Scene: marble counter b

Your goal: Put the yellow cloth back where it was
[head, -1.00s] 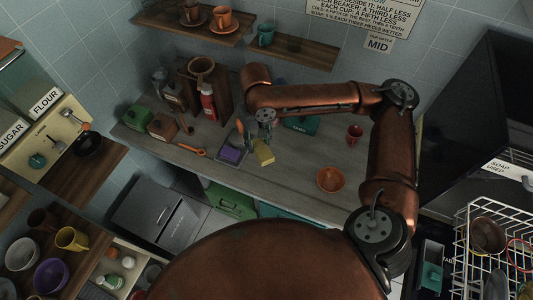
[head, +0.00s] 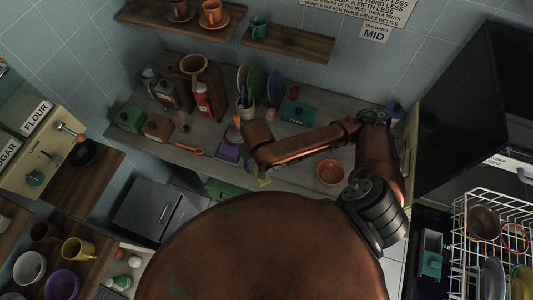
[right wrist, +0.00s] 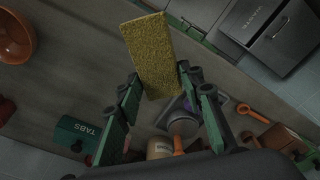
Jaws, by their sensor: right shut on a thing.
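The yellow cloth (right wrist: 153,55) looks like a flat, stiff yellow block in the right wrist view. Its near end is between the fingers of my right gripper (right wrist: 160,88), which is shut on it. In the head view a small part of the cloth (head: 264,182) shows by the counter's front edge, below my right arm. My right gripper (head: 255,170) is mostly hidden there by the arm. I cannot tell whether the cloth touches the counter. My left gripper is not in view.
An orange bowl (head: 331,173) is to the right. A teal TABS box (head: 297,112) is behind. Bare counter lies between the arm and bowl.

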